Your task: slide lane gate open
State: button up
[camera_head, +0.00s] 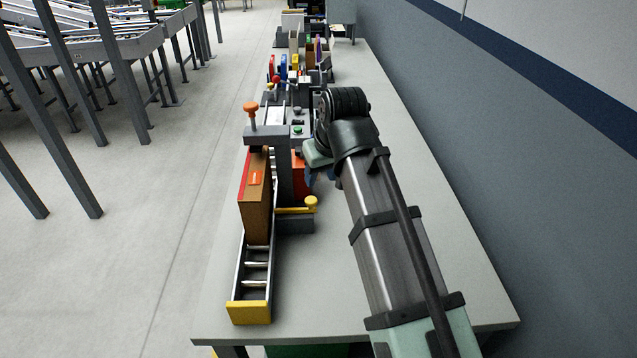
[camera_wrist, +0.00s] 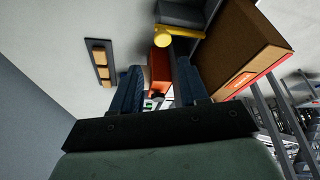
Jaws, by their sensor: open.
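The lane gate shows as a yellow bar with a round yellow knob (camera_head: 310,203), crossing beside the roller lane (camera_head: 238,270) at the foot of a brown carton (camera_head: 257,215). The knob also shows at the top of the wrist view (camera_wrist: 190,36). My gripper (camera_wrist: 160,88) is open, its two blue fingers apart. In the head view my arm hides most of the gripper; a bit of blue shows right of the orange-red block (camera_head: 298,165).
The carton stands in the lane, which ends in a yellow stop (camera_head: 249,313). A grey post with an orange knob (camera_head: 250,108) rises behind it. Coloured items (camera_head: 283,65) stand farther back. The bench top (camera_head: 440,190) is clear right of my arm, up to the wall.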

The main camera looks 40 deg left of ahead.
jog(key=shift+v, duration=1.55)
dwell(4.5)
